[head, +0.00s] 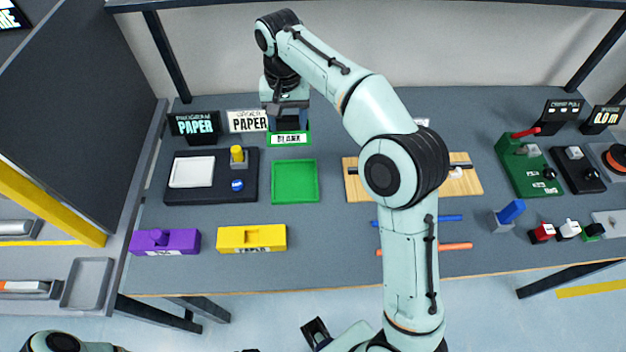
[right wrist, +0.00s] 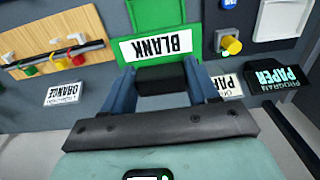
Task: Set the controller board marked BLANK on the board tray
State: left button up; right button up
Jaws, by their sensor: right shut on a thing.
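The controller board marked BLANK (head: 289,139) is green with a white label on its near face. It is behind the green square tray (head: 295,182), which looks empty and which I take for the board tray. My right gripper (head: 289,120) is shut on the board's black grip block, which shows between the fingers in the right wrist view (right wrist: 160,78). The label (right wrist: 157,46) also shows there. I cannot tell whether the board touches the table.
Left of the tray are a black panel (head: 210,197) with a yellow knob and blue button, and PAPER signs (head: 195,126). A yellow block (head: 230,238) and purple block (head: 180,242) lie in front. A wooden board (head: 463,186) is partly behind my right arm.

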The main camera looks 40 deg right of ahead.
jog(key=shift+s+d+f, duration=0.1)
notch_tip(320, 180, down, 15)
jog(key=b, duration=0.3)
pick_arm(q)
jog(key=shift+s+d+f+b, duration=0.1)
jog(key=shift+s+f+b, duration=0.25)
jog(key=shift+f, duration=0.75)
jog(key=shift+s+f+b, duration=0.15)
jog(key=shift+s+f, duration=0.3)
jog(key=shift+f, duration=0.65)
pick_arm(e)
jog(key=shift+f, duration=2.35)
jog(key=shift+f, duration=0.15)
jog(key=o, duration=1.1)
pick_arm(q)
jog(key=shift+w+r+p, duration=0.15)
jog(key=shift+r+p, duration=0.35)
jog(key=shift+w+r+p, duration=0.15)
jog(key=shift+r+p, duration=0.3)
jog(key=shift+r, duration=0.05)
pick_arm(e)
notch_tip(320, 180, up, 12)
jog(key=shift+r, duration=0.15)
